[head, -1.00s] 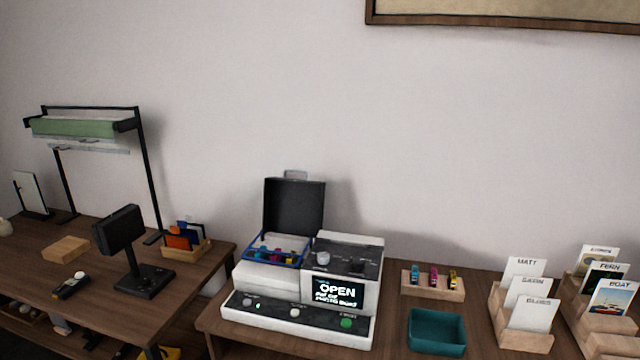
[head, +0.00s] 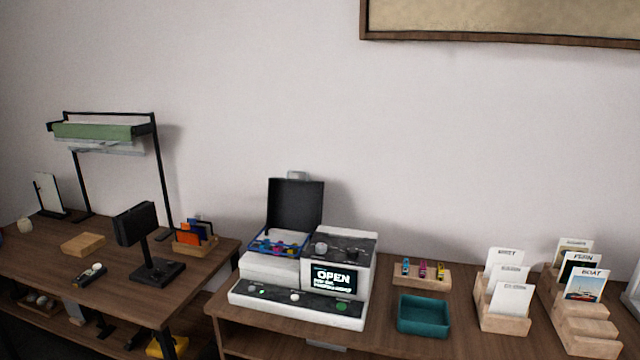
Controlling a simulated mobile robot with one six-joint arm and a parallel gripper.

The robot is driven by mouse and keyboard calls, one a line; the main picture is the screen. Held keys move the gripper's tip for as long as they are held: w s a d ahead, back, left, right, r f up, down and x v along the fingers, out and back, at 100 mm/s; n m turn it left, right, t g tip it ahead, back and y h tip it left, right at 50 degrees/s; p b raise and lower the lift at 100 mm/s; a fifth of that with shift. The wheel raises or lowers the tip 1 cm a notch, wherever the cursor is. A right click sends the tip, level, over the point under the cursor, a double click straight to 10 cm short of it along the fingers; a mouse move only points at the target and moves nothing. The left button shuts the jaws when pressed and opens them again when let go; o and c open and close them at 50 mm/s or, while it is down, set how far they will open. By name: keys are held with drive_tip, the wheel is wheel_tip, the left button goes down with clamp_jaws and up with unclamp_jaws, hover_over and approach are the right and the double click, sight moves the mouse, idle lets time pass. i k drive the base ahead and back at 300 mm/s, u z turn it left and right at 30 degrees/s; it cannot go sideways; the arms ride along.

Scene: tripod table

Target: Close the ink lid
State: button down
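The ink lid (head: 295,204) is a dark panel standing upright, open, at the back left of the white printer (head: 262,268). Below it the open ink bay (head: 278,242) has a blue rim and several coloured cartridges inside. The printer's screen (head: 332,280) reads "OPEN", with smaller text too blurred to read. The printer stands at the left end of the right-hand table. My gripper is not in view.
A teal tray (head: 424,316) and a wooden block with three small coloured cartridges (head: 422,274) stand right of the printer. Wooden card holders (head: 505,318) are further right. A gap separates the left table (head: 122,280), which bears a black stand (head: 150,245).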

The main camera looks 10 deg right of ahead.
sight(293, 205)
drive_tip(key=k, duration=0.35)
drive_tip(key=u, duration=0.15)
drive_tip(key=i, duration=0.9)
drive_tip(key=z, duration=1.75)
drive_tip(key=k, duration=0.1)
drive_tip(key=u, duration=3.1)
